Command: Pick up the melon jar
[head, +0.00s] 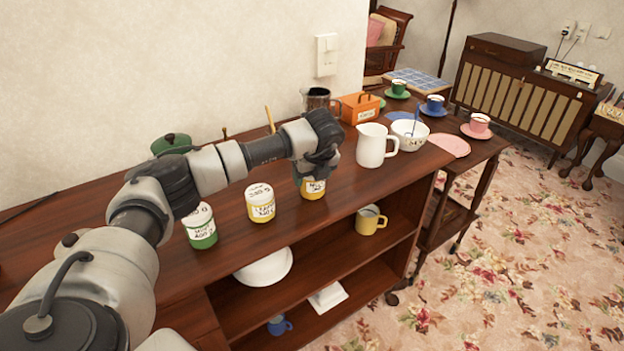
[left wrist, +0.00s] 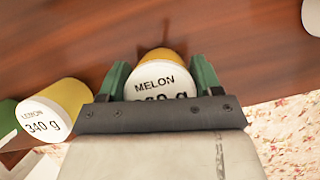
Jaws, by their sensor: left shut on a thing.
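The melon jar (left wrist: 158,82) has a white lid reading "MELON" and a yellow-orange body. In the left wrist view it sits between the two green fingers of my left gripper (left wrist: 160,84), which is shut on it. In the head view the melon jar (head: 312,188) shows below my left gripper (head: 318,172), its top hidden by the gripper. It stands at or very near the wooden top; I cannot tell whether it is lifted. The right gripper is not in view.
A yellow lemon jar (head: 261,204) and a green jar (head: 201,228) stand to the left on the wooden cabinet (head: 235,229). A white pitcher (head: 371,147) and a bowl (head: 408,134) stand to the right. The lower shelves hold a yellow mug (head: 370,220) and a white dish (head: 265,268).

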